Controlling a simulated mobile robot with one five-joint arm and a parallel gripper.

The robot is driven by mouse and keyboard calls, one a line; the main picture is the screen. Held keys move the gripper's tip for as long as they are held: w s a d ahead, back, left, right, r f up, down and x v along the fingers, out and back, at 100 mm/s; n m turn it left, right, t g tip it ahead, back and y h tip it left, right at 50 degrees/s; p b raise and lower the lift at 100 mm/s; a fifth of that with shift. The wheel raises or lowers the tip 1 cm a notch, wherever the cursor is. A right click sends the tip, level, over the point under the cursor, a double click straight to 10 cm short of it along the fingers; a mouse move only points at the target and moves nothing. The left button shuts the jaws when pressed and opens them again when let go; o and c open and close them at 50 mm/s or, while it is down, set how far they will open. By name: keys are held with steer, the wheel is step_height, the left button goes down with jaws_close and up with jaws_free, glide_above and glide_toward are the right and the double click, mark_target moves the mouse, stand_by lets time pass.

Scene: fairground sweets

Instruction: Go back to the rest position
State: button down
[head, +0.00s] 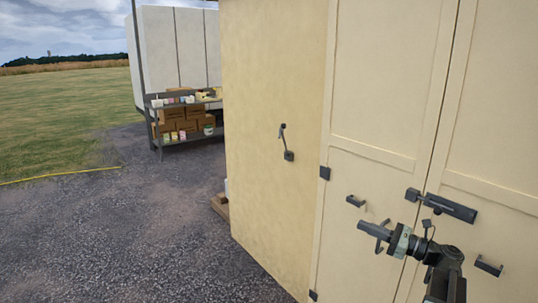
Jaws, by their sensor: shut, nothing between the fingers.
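My gripper (372,238) is at the lower right of the head view, at the end of my dark arm. It points left, in front of the cream double doors (377,130) of a booth or cabinet. Its fingers are shut with nothing between them. I cannot tell how far it is from the door surface. A dark latch (449,207) sits on the doors just above my arm. One handle (355,201) is up and left of the gripper, and another handle (488,266) is to the right of my arm.
The cream side wall (270,120) carries a dark lever (286,143). A shelf (190,138) with boxes and small tubs stands farther back, before a white container (178,45). The gravel ground (120,230) at left is open. A yellow line (60,175) crosses the ground's grassy edge.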

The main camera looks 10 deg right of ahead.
steer(key=w+a+f+n+g, duration=0.1)
steer(key=a+f+n+g, duration=0.25)
steer(key=a, duration=0.75)
steer(key=a+f+n+g+h+p, duration=0.1)
steer(key=a+f+n+g, duration=0.3)
steer(key=a, duration=0.8)
steer(key=w+a+f+n+g, duration=0.1)
steer(key=a+f+n+g, duration=0.3)
steer(key=a, duration=0.7)
steer(key=s+a+f+n+g+h, duration=0.2)
steer(key=s+a+f+n+h, duration=0.45)
steer(key=f, duration=0.25)
steer(key=s+d+f+n+h, duration=0.1)
steer(key=d+f+n+h, duration=0.2)
steer(key=d+n, duration=0.6)
steer(key=shift+s+d+f+n+h+p, duration=0.2)
steer(key=shift+d+n+h+p, duration=0.15)
steer(key=shift+d+h, duration=0.8)
steer(key=shift+a, duration=0.2)
